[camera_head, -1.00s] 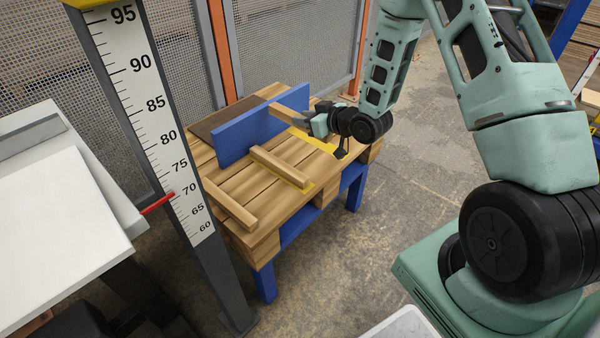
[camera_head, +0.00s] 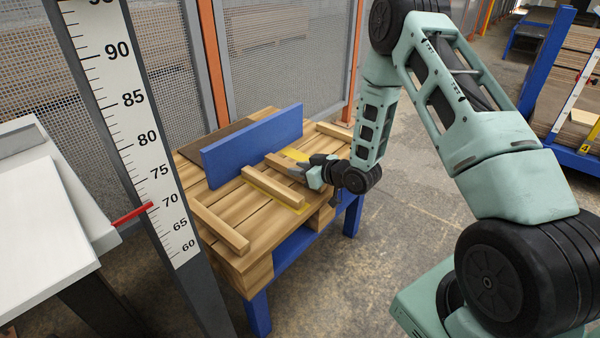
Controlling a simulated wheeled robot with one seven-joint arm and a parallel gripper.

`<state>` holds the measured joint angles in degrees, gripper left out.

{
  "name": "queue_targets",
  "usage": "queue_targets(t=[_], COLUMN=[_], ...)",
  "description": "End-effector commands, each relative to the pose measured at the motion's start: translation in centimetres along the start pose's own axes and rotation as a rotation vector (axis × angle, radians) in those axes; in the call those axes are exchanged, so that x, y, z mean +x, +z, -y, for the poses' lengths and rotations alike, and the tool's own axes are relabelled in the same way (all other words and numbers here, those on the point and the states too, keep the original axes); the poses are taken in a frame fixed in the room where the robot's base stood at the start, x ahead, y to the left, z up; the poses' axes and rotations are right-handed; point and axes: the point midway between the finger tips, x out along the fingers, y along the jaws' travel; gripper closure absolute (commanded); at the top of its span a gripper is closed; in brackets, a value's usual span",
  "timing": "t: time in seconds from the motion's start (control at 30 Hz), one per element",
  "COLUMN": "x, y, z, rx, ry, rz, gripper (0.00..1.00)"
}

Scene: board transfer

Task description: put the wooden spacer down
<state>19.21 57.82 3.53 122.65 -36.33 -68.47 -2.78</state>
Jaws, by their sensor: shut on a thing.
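The wooden spacer (camera_head: 283,164) is a light wooden bar, held by its right end in my gripper (camera_head: 311,173). My gripper is shut on it, and the jaws partly hide that end. The bar is low over the slatted wooden pallet top (camera_head: 224,202), beside a yellow patch (camera_head: 295,154). I cannot tell whether it touches the slats. Similar bars lie on the pallet: one (camera_head: 273,188) just in front of the held bar, one (camera_head: 220,226) at the near left, and one (camera_head: 335,131) at the far right.
A blue upright panel (camera_head: 252,145) stands across the pallet just behind the bars. A height scale post (camera_head: 142,130) with a red pointer (camera_head: 132,214) stands in front at the left. A white table (camera_head: 40,225) is farther left. Mesh fencing (camera_head: 275,55) closes off the back.

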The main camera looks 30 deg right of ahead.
Motion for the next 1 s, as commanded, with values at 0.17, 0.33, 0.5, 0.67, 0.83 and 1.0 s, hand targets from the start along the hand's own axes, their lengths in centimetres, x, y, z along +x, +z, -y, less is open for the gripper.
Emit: queue_targets(t=[0.17, 0.33, 0.5, 0.67, 0.83, 1.0], x=[0.0, 0.1, 0.1, 0.1, -0.4, -3.2], y=[0.0, 0.3, 0.3, 0.3, -0.1, -0.2], z=[0.0, 0.0, 0.0, 0.0, -0.1, -0.1], rx=[-0.001, 0.000, 0.000, 0.000, 0.000, 0.001], ry=[0.001, 0.001, 0.001, 0.001, 0.002, 0.003], rz=[-0.002, -0.001, -0.001, -0.001, 0.000, 0.003], gripper=[0.97, 0.97, 0.51, 0.51, 0.51, 0.51])
